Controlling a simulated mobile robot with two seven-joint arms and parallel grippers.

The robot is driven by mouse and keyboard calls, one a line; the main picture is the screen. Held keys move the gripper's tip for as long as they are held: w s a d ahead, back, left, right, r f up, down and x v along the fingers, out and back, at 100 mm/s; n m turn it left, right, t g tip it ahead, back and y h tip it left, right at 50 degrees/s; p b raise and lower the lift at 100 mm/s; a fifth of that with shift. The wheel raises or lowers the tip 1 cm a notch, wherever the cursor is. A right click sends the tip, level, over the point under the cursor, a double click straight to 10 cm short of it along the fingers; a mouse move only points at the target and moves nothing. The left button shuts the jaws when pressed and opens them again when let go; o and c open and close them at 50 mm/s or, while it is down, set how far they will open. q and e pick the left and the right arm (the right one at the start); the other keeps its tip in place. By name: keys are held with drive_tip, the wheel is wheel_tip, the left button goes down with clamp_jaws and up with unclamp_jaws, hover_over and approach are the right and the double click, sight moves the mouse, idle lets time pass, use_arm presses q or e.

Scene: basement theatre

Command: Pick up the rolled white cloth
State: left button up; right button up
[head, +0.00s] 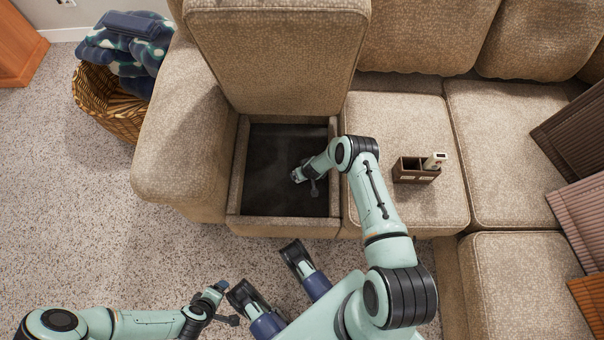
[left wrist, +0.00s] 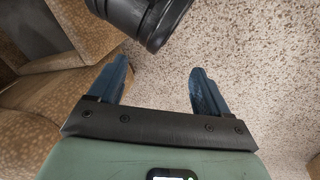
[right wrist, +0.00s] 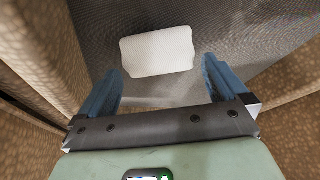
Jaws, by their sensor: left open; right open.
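The rolled white cloth (right wrist: 157,52) lies on the dark floor of the sofa's storage compartment (head: 265,205). In the right wrist view it is a short, pale roll lying crosswise just beyond the fingertips. My right gripper (right wrist: 160,82) is open and empty, down inside the compartment, with the cloth ahead of its fingers and not held. In the head view my right gripper (head: 297,176) and forearm reach into the compartment, and the cloth cannot be made out there. My left gripper (left wrist: 157,75) is open and empty above the carpet, away from the compartment.
The raised seat lid (head: 280,55) stands behind the compartment, whose padded walls close around my right gripper. A small brown caddy (head: 415,175) sits on the seat to the right. A wicker basket (head: 115,110) with blankets stands left of the sofa. The carpet (head: 130,240) in front is clear.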

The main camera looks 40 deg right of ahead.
drive_tip(key=shift+w+f, duration=0.15)
drive_tip(key=shift+f, duration=0.4)
drive_tip(key=b+x, duration=0.2)
drive_tip(key=x, duration=0.1)
drive_tip(key=shift+w+d+f+b, duration=0.1)
drive_tip(key=shift+w+f+b, duration=0.1)
drive_tip(key=shift+f+b, duration=0.35)
drive_tip(key=shift+w, duration=0.1)
use_arm(q)
drive_tip(key=shift+g, duration=0.3)
drive_tip(key=f, duration=0.1)
drive_tip(key=s+a+f, duration=0.1)
drive_tip(key=f, duration=0.1)
drive_tip(key=a+f, duration=0.1)
drive_tip(key=f, duration=0.1)
drive_tip(key=shift+s+f, duration=0.1)
drive_tip(key=shift+s, duration=0.15)
use_arm(e)
drive_tip(key=c, duration=0.7)
